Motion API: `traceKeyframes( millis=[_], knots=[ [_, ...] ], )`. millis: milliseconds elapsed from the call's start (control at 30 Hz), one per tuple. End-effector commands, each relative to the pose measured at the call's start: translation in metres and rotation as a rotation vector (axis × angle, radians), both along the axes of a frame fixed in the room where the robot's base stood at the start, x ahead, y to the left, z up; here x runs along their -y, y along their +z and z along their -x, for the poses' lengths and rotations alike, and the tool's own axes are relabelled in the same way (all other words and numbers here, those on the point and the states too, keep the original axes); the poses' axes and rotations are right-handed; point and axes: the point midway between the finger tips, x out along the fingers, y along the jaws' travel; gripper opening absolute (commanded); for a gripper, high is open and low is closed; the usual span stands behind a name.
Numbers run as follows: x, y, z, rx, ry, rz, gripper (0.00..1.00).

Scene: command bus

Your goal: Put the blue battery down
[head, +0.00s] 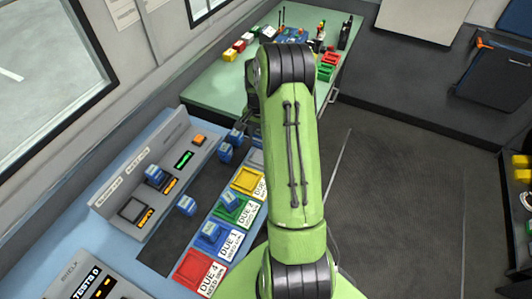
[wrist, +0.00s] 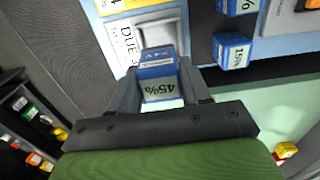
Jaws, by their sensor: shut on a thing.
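My gripper (wrist: 160,72) is shut on a blue battery (wrist: 158,68) with a 45% label, seen in the wrist view. Beyond the battery in that view is a grey square tray (wrist: 158,30) beside a DUE label. I cannot tell whether the battery touches the tray. In the head view my green arm hides the held battery and most of the gripper. The grey tray (head: 256,160) shows partly there, left of the arm. Two other blue batteries stand near it, one labelled 15% (wrist: 232,50).
Yellow (head: 248,181), green (head: 232,212), blue (head: 210,237) and red (head: 193,271) trays line the bench edge. Blue batteries sit in the green and blue trays. Another loose one (head: 187,205) stands by the charger console (head: 133,210). A green table (head: 210,88) behind holds small items.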

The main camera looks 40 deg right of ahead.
Motion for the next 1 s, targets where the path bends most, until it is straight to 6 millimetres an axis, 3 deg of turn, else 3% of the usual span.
traceKeyframes(
  millis=[33,367,700,733,900,1000],
  knots=[
    [0.000,-0.014,0.000,-0.002,-0.001,-0.002,0.11],
    [0.000,-0.064,0.000,-0.001,-0.001,0.000,0.11],
    [0.000,-0.069,-0.001,0.002,-0.001,0.002,0.11],
    [0.000,-0.069,0.000,0.001,-0.001,0.002,0.48],
    [0.000,-0.068,0.000,0.001,-0.001,0.002,0.72],
    [0.000,-0.068,0.000,0.001,-0.001,0.002,0.72]
  ],
)
